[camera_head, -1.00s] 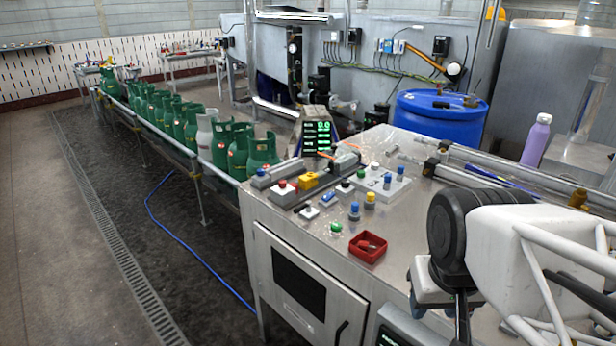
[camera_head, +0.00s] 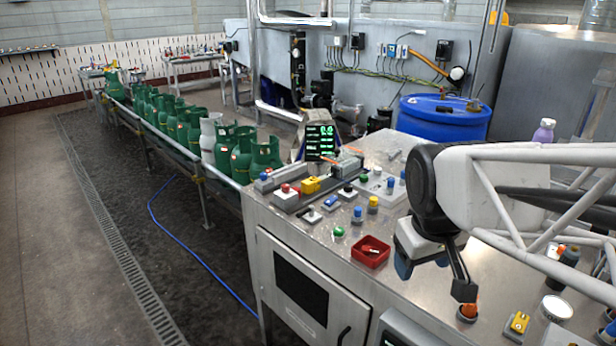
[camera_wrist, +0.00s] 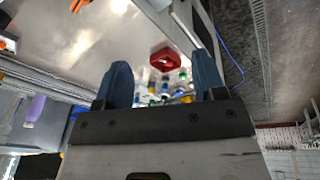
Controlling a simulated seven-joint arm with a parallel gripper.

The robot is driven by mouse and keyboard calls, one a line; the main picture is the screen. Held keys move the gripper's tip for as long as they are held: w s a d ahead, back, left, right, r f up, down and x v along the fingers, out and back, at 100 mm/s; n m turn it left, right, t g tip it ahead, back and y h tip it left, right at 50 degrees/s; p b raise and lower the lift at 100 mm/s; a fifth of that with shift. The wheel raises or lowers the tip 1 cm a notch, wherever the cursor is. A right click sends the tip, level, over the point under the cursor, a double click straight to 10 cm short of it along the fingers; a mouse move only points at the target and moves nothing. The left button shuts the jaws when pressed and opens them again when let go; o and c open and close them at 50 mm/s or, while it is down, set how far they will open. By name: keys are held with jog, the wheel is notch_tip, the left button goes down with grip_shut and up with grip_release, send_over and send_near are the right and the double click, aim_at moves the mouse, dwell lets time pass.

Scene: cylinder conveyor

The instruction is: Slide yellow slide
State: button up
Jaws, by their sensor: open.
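The yellow slide (camera_head: 310,185) is a small yellow block on a dark grey rail (camera_head: 325,183) near the back left of the metal worktop. My gripper (camera_head: 420,263) hangs over the worktop, to the right of and nearer than the slide, well apart from it. In the wrist view my gripper (camera_wrist: 162,72) shows two dark blue fingers spread apart with nothing between them. The small coloured controls beyond the fingers are too small there to tell the slide for sure.
Near the rail are a red button (camera_head: 286,190), blue buttons, a yellow button (camera_head: 373,203) and a green button (camera_head: 339,232). A red tray (camera_head: 370,251) lies nearer my gripper. A display (camera_head: 320,140) stands behind the rail. Green gas cylinders (camera_head: 265,155) line the conveyor at left.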

jog(key=w+a+r+n, duration=0.25)
jog(key=w+n, duration=0.35)
jog(key=w, duration=0.7)
jog(key=n+h, duration=0.3)
jog(key=n, duration=1.5)
send_over(304, 184)
jog(key=s+a, duration=0.2)
notch_tip(304, 184, down, 13)
jog(key=shift+t, duration=0.3)
jog(key=shift+d, duration=0.15)
jog(key=shift+x, duration=3.8)
jog(key=shift+c, duration=0.2)
